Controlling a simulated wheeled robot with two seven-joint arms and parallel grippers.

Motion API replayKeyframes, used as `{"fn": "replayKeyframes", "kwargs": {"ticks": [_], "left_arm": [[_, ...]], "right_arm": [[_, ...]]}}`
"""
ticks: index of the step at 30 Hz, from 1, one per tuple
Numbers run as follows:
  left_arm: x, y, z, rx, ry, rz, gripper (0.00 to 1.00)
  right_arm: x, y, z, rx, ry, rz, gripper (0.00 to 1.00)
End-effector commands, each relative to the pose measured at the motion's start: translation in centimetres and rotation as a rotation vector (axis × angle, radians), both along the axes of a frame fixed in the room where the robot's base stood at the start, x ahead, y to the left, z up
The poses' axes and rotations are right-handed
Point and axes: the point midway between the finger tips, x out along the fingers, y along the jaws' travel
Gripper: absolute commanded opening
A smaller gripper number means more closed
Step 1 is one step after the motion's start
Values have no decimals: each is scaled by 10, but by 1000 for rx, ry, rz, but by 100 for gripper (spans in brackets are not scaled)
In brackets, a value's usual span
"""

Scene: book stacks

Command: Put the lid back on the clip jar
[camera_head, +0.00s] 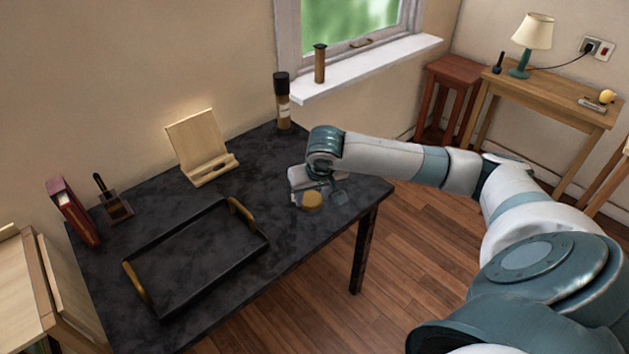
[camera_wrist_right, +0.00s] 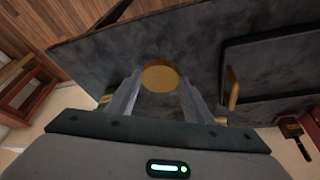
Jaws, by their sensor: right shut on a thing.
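A round tan-gold piece, which looks like the lid (camera_head: 312,200), is at my right gripper (camera_head: 318,192) over the near right part of the dark table. In the right wrist view the lid (camera_wrist_right: 160,77) shows as a disc between the tips of the right gripper (camera_wrist_right: 160,92), which is shut on it. I cannot tell how high it is above the table. I cannot make out the clip jar in either view; the hand may hide it. My left gripper is not in view.
The dark table (camera_head: 205,222) holds a black tray (camera_head: 200,290) with gold handles, a wooden stand (camera_head: 200,145), a dark red book (camera_head: 72,212), a brush in a holder (camera_head: 115,206) and a dark-capped bottle (camera_head: 283,112). The tabletop between stand and hand is clear.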

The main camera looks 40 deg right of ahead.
Motion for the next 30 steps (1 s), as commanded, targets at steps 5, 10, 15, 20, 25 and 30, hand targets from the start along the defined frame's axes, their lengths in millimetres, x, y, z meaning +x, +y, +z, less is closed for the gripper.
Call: {"fn": "replayKeyframes", "kwargs": {"ticks": [5, 10, 15, 20, 25, 30], "left_arm": [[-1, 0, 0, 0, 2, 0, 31], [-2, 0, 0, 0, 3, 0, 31], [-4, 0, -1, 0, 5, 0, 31], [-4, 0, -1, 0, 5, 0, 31], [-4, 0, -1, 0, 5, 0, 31], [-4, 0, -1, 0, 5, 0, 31]], "right_arm": [[-32, 53, -4, 7, 4, 129, 26], [-50, 113, -6, 11, 3, 234, 26], [-55, 158, -5, 11, 0, 292, 26], [-57, 187, -4, 8, -2, 324, 26], [-57, 197, -3, 4, -4, 334, 26], [-58, 198, -3, 3, -4, 334, 26]]}}
